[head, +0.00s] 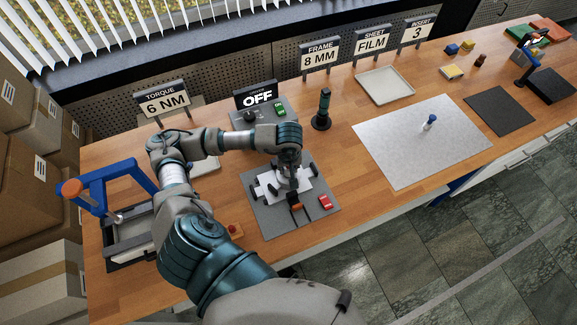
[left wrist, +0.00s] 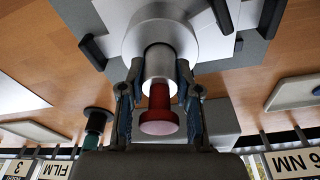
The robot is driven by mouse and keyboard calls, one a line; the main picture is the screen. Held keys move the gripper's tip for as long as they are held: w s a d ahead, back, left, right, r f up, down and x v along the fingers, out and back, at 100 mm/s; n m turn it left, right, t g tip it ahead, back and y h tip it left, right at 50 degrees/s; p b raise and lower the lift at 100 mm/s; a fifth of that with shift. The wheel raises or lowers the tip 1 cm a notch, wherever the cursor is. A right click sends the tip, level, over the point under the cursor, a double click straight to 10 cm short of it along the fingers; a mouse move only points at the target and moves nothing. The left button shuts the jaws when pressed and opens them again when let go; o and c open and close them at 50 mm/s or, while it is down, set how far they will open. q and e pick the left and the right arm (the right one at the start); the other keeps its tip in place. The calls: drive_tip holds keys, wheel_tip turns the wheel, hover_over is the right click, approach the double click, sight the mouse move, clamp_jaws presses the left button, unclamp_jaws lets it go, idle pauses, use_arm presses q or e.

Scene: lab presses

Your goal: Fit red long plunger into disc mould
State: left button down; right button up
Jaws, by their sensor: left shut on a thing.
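The red long plunger (left wrist: 158,108) shows in the left wrist view, with a red round head and a short red stem. My left gripper (left wrist: 158,88) is shut on it, one finger on each side. A bright metal cylinder (left wrist: 160,62) lies in line with the red stem, toward the disc mould (left wrist: 140,30), a round silver body. I cannot tell how deep the plunger sits in it. In the head view my left gripper (head: 290,168) points down over the mould, on the grey base plate (head: 258,218), and hides the plunger. My right gripper is out of view.
Black clamps and a red switch (head: 325,201) surround the mould. An "OFF" box (head: 259,97) and a dark green-handled tool (head: 323,110) stand behind. A light mat (head: 400,150) holds a small blue-and-white item (head: 430,122).

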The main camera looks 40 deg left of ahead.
use_arm(q)
drive_tip(key=shift+f+b, duration=0.35)
drive_tip(key=c, duration=0.7)
unclamp_jaws()
drive_tip(key=shift+r, duration=0.1)
drive_tip(key=r, duration=0.4)
drive_tip(key=s+r, duration=0.1)
drive_tip(key=r, duration=0.2)
drive_tip(key=d+r, duration=0.1)
drive_tip(key=r, duration=0.3)
drive_tip(key=shift+s+r, duration=0.15)
drive_tip(key=shift+r, duration=0.15)
